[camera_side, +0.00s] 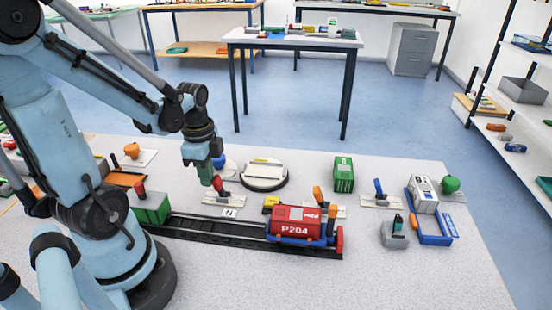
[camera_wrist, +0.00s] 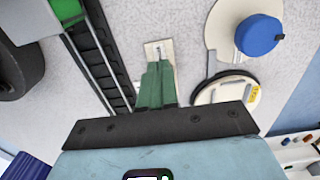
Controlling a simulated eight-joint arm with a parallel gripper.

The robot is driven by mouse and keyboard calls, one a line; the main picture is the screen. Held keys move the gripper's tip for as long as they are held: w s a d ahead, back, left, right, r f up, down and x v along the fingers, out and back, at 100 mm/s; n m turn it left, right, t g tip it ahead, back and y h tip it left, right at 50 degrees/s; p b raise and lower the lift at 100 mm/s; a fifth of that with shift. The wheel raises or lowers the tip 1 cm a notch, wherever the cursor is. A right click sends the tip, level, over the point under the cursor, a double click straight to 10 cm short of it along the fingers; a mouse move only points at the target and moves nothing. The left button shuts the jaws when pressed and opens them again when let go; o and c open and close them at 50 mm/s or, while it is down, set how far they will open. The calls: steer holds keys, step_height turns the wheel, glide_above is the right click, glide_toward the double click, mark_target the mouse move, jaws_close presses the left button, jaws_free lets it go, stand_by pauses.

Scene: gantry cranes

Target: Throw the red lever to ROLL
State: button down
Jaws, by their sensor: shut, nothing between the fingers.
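The red lever (camera_side: 217,184) stands on a small pale plate (camera_side: 237,199) behind the track, with a white tag marked N (camera_side: 229,213) in front. No ROLL marking is readable. My gripper (camera_side: 206,181) points down with its green fingers shut and empty. In the side view the fingertips are just left of the lever's red grip; I cannot tell whether they touch it. In the wrist view the shut fingers (camera_wrist: 157,66) lie over the lever's plate (camera_wrist: 153,47) and hide the red grip.
A track (camera_side: 200,229) runs in front, carrying a red tank wagon marked P204 (camera_side: 294,222). A green box (camera_side: 152,208) with another red-topped handle (camera_side: 139,188) stands left. A round turntable (camera_side: 264,176) lies behind right. Blue-handled (camera_side: 378,187) and orange-handled (camera_side: 318,195) levers stand farther right.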

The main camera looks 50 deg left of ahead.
steer(key=shift+w+d, duration=0.75)
steer(key=shift+w, duration=0.05)
steer(key=shift+s+a, duration=0.45)
steer(key=shift+s, duration=0.05)
step_height(320, 180, up, 7)
stand_by(0.5)
stand_by(0.4)
steer(key=w+d+r+n+t, duration=0.1)
steer(key=w+d+n+t, duration=0.2)
steer(key=d, duration=0.3)
steer(key=w+d+r+n+t, duration=0.1)
steer(key=w+d+n+t, duration=0.2)
steer(key=d+n, duration=0.3)
steer(key=shift+d+r+t, duration=0.2)
steer(key=shift+d+t, duration=0.1)
steer(key=shift+t, duration=0.3)
